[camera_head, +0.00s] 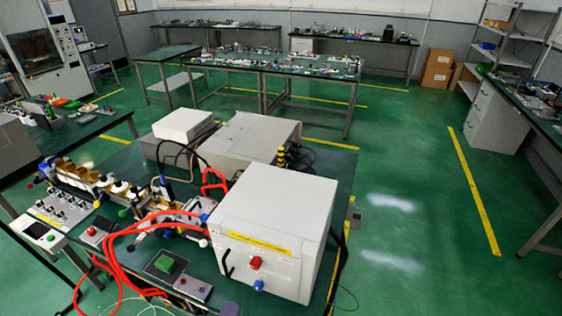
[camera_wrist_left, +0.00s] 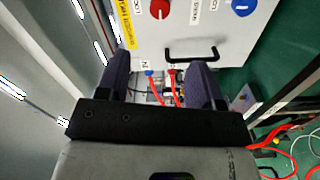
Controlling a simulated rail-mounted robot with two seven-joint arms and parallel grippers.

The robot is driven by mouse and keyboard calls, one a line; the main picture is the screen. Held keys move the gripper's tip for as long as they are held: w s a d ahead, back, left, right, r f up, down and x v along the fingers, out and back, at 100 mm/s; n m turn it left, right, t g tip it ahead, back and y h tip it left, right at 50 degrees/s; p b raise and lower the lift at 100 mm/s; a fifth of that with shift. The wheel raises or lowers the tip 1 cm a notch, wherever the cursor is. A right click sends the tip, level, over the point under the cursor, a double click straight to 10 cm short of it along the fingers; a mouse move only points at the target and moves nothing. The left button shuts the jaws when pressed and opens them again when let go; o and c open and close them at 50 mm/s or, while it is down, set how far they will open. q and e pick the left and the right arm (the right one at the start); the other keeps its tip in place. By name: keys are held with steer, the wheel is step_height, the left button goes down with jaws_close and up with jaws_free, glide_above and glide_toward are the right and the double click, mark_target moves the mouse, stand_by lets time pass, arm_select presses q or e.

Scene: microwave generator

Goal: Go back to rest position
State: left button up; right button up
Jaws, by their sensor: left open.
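My left gripper (camera_wrist_left: 159,68) shows in the left wrist view, with its two dark fingers apart and nothing held between them. Beyond the fingertips is the front of a white cabinet (camera_wrist_left: 222,30) with a red knob (camera_wrist_left: 160,9), a blue knob (camera_wrist_left: 242,7) and a black handle (camera_wrist_left: 190,53). Red cables (camera_wrist_left: 171,88) show in the gap between the fingers, apparently behind them. In the head view, the same white cabinet (camera_head: 280,215) stands at the front right of the bench. I cannot make out either gripper clearly in the head view. My right gripper is not in view.
Red cables (camera_head: 130,235) loop over the bench's front left, around a small box with a green button (camera_head: 166,264). Grey equipment (camera_head: 250,138) stands behind the cabinet. Other tables (camera_head: 290,68) and a shelf (camera_head: 505,55) are farther off. Green floor (camera_head: 400,190) is clear at right.

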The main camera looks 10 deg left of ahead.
arm_select(q)
steer(key=s+d+f+m+g+h, duration=0.3)
steer(key=s+d+f+m+g, duration=0.15)
steer(key=m+g, duration=0.5)
steer(key=s+a+r+m+g+y, duration=0.1)
steer(key=s+a+m+g+y, duration=0.15)
steer(key=s, duration=0.75)
steer(key=s+a+m+g+y, duration=0.2)
steer(key=s+a+m+y, duration=0.15)
steer(key=s, duration=0.75)
step_height(320, 180, up, 21)
steer(key=p, duration=2.1)
steer(key=shift+w+h, duration=0.3)
steer(key=shift+w, duration=0.15)
steer(key=shift+f, duration=0.1)
